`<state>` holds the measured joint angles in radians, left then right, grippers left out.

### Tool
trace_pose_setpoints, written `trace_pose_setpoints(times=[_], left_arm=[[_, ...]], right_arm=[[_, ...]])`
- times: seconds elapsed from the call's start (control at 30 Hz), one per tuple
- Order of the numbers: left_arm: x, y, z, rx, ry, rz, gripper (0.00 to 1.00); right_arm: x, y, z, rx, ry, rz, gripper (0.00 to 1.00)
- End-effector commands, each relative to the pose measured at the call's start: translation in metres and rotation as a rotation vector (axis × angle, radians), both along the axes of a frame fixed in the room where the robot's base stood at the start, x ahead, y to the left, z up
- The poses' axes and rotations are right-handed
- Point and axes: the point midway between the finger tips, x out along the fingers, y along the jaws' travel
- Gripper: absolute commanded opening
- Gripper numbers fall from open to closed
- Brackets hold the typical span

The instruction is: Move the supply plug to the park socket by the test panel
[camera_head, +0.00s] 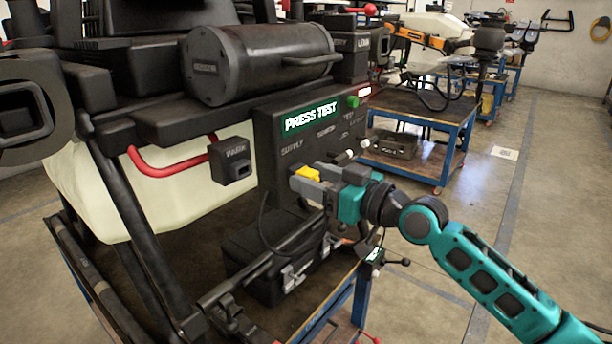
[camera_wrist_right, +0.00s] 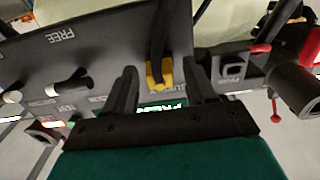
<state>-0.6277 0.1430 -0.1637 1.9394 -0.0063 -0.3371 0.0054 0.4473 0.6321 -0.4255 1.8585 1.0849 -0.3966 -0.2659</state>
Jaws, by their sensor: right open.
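The yellow supply plug (camera_head: 306,173) sits at the SUPPLY label of the dark test panel (camera_head: 280,150), with a black cable hanging below. In the right wrist view the supply plug (camera_wrist_right: 158,75) lies between the two fingertips. My right gripper (camera_head: 307,186) is open around the plug; a gap shows beside the plug, and contact cannot be told. The park socket (camera_head: 235,160) is a black box labelled PARK, left of the panel, and its opening looks empty. It also shows in the right wrist view (camera_wrist_right: 231,68). My left gripper is not in view.
The panel's display (camera_head: 310,117) reads PRESS TEST, with a green button (camera_head: 352,101) beside it. A red hose (camera_head: 165,168) runs near the park socket. A black case (camera_head: 270,262) lies below the panel. Dark frame tubes cross at the left. Open floor lies to the right.

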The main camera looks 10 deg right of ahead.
Motion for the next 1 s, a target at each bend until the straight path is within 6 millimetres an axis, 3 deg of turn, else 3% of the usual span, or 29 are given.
trace_pose_setpoints(times=[0.73, 1.0], left_arm=[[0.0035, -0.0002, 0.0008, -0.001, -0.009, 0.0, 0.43], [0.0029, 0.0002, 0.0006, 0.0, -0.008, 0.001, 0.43]], right_arm=[[-0.0001, -0.0001, 0.0, -0.001, -0.001, 0.0, 0.55], [-0.0001, -0.0001, 0.0, 0.0, 0.0, 0.0, 0.29]])
